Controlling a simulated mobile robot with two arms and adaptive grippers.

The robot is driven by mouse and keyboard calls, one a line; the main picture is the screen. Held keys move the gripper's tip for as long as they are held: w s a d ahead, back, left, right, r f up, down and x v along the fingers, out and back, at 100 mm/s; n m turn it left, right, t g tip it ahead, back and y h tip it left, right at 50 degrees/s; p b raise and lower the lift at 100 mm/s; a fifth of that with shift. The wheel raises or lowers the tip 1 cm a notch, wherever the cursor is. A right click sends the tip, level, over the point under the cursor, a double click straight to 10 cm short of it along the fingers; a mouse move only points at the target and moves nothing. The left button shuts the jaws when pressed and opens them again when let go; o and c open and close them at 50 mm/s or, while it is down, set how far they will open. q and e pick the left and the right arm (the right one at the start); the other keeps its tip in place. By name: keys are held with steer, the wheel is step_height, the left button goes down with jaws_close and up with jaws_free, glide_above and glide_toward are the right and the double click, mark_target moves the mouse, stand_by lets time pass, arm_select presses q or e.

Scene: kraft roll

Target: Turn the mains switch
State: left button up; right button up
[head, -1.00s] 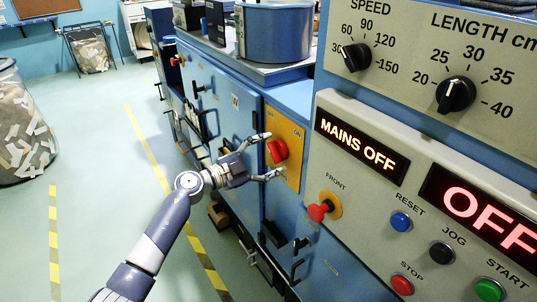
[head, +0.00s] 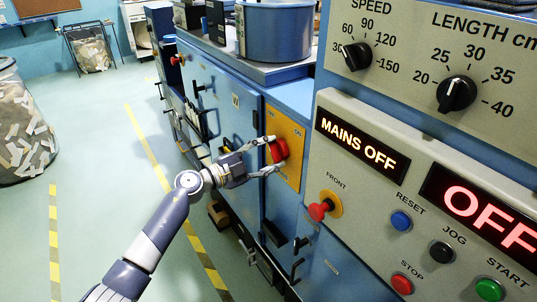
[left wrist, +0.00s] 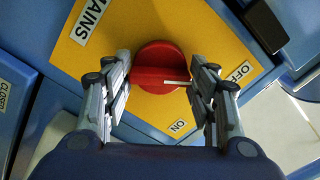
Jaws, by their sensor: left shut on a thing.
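The red mains switch (head: 280,150) is a round knob on a yellow plate (head: 291,178) on the blue cabinet's side. In the left wrist view the red knob (left wrist: 158,58) has a raised bar with a white line pointing right, toward the OFF label (left wrist: 240,72) side; the ON label (left wrist: 179,125) is lower. My left gripper (head: 274,154) is shut on the knob, one finger on each side, and also shows in the left wrist view (left wrist: 160,70). The display (head: 358,144) reads MAINS OFF. My right gripper is not in view.
A red front knob (head: 319,210) and push buttons sit on the grey control panel (head: 373,200) to the right. A second display (head: 487,214) reads OFF. Black handles stick out of the cabinet below. A bin of paper scraps (head: 22,135) stands left; the floor between is clear.

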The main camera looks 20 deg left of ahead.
arm_select(q)
steer(key=shift+m+b, duration=2.9)
steer(key=shift+m, duration=5.1)
steer(key=o, duration=1.1)
steer(key=shift+c, duration=0.2)
steer(key=v, duration=1.2)
